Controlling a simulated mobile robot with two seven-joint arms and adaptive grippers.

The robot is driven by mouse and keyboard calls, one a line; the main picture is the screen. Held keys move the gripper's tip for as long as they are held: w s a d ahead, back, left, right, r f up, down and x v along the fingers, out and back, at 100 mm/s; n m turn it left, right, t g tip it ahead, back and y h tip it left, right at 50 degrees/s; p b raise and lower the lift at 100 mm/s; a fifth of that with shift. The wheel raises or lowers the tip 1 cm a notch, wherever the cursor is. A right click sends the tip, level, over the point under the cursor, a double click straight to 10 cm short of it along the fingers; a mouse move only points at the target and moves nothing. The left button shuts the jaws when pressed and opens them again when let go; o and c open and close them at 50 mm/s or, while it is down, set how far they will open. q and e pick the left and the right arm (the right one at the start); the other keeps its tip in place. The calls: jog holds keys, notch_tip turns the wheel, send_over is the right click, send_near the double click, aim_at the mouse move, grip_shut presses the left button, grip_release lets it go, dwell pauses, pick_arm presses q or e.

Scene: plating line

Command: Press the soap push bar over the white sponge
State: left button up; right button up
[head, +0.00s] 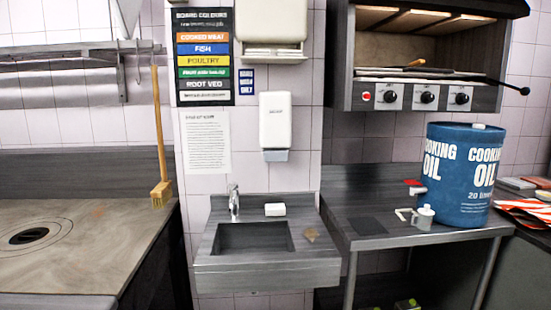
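A white soap dispenser (275,120) hangs on the tiled wall above the small sink. Its grey push bar (276,156) is at the bottom edge of the dispenser. A white block that looks like the sponge (275,209) lies on the back ledge of the sink, below the push bar and right of the tap. There is open space between the bar and the sponge. Neither of my grippers is in view.
A metal table on the right holds a blue oil drum (459,185) and a white jug (425,217). A broom (160,140) stands left.

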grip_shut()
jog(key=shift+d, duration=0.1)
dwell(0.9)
